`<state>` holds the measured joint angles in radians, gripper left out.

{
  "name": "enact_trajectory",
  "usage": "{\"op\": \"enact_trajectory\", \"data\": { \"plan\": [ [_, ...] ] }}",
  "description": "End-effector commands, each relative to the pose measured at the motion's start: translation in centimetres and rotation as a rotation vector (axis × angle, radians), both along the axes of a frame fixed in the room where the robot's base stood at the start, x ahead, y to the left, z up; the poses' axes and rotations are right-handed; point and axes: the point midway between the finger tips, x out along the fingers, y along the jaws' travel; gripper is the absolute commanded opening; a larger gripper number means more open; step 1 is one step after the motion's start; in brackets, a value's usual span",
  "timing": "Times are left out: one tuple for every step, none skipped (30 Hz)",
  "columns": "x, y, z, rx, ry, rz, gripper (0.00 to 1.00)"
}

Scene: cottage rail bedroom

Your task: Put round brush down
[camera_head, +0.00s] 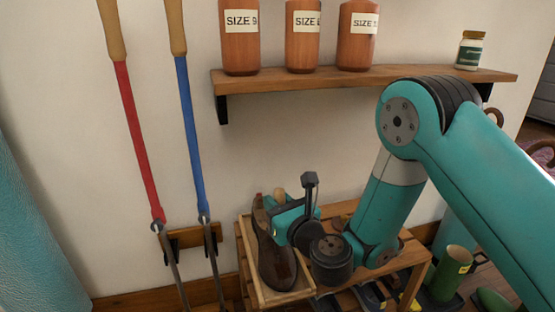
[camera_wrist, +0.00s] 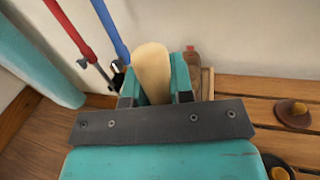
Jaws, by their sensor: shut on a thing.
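My gripper (camera_wrist: 155,92) is shut on a pale, rounded wooden piece, which I take to be the round brush (camera_wrist: 152,65). Its bristles are hidden. In the head view my gripper (camera_head: 283,208) is over the tray end of the low slatted rack, close above a dark brown shoe (camera_head: 275,262). A small pale tip of the held piece (camera_head: 279,193) shows behind the jaws. The shoe lies in a shallow wooden tray (camera_head: 254,284). I cannot tell whether the held piece touches the shoe or tray.
The slatted rack top (camera_wrist: 265,90) has bare room, with a brown knobbed round thing (camera_wrist: 293,113) on it. Red (camera_head: 138,140) and blue (camera_head: 189,130) long-handled tools stand left. A wall shelf (camera_head: 290,82) above carries labelled wooden forms and a jar (camera_head: 469,51). A green cylinder (camera_head: 450,274) stands right.

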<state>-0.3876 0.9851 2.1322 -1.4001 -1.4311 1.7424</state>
Motion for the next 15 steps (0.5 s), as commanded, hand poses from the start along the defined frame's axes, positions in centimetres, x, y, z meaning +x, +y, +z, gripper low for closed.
{"op": "enact_trajectory", "data": {
  "plan": [
    [0.0,0.0,2.2,0.001,-0.001,0.000,0.00],
    [0.0,0.0,3.0,0.001,-0.001,0.000,0.00],
    [0.0,0.0,4.0,0.001,-0.001,0.000,0.00],
    [0.0,0.0,4.9,0.001,-0.001,0.000,0.00],
    [0.0,0.0,5.8,0.001,-0.001,0.000,0.00],
    [0.0,0.0,7.1,0.001,-0.001,0.000,0.00],
    [0.0,0.0,8.0,0.001,-0.001,0.000,0.00],
    [0.0,0.0,8.9,0.001,-0.001,0.000,0.00],
    [0.0,0.0,10.2,0.001,-0.001,0.000,0.00],
    [0.0,0.0,11.1,0.001,-0.001,0.000,0.00],
    [0.0,0.0,12.0,0.001,-0.001,0.000,0.00],
    [0.0,0.0,13.2,0.000,0.000,0.000,0.00],
    [0.0,0.0,14.1,0.000,0.000,0.000,0.00],
    [0.0,0.0,15.0,0.000,0.000,0.000,0.00],
    [0.0,0.0,16.2,0.000,0.000,0.000,0.00]
  ]
}}
